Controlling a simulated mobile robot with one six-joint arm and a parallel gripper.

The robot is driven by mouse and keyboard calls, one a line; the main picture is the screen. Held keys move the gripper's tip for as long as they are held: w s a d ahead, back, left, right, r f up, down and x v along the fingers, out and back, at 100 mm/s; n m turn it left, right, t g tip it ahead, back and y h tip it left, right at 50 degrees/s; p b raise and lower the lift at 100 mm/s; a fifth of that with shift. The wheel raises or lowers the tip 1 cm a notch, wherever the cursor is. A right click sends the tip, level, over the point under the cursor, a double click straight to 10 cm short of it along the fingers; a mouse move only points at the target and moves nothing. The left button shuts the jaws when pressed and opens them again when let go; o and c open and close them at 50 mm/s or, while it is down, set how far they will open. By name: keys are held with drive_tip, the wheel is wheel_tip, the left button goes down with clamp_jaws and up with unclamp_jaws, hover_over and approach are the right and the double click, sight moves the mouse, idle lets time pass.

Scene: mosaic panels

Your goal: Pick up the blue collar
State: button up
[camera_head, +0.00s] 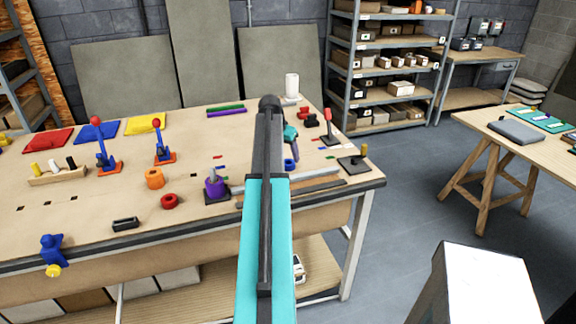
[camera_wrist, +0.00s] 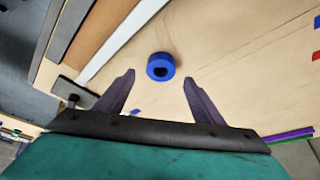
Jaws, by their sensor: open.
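The blue collar (camera_wrist: 158,66) is a short ring with a dark hole, lying flat on the wooden bench top in the wrist view. My gripper (camera_wrist: 159,77) is open, with two dark purple fingers spread to either side below it in the picture. The collar appears between and just beyond the fingertips, with clear space on both sides. Nothing is held. In the head view my teal arm reaches over the workbench (camera_head: 100,215), and my gripper (camera_head: 291,150) is partly hidden behind it.
White, brown and dark strips (camera_wrist: 100,40) lie beside the collar, near a black plate (camera_wrist: 72,92). An orange collar (camera_head: 154,178), a red ring (camera_head: 169,201) and a purple piece on a post (camera_head: 215,186) stand left of my arm. Toggle clamps (camera_head: 165,145) stand farther back.

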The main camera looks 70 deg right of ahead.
sight(288, 161)
drive_tip(key=shift+f, duration=0.15)
drive_tip(key=shift+p+x, duration=1.4)
drive_tip(key=shift+x, duration=1.1)
drive_tip(key=c, duration=1.4)
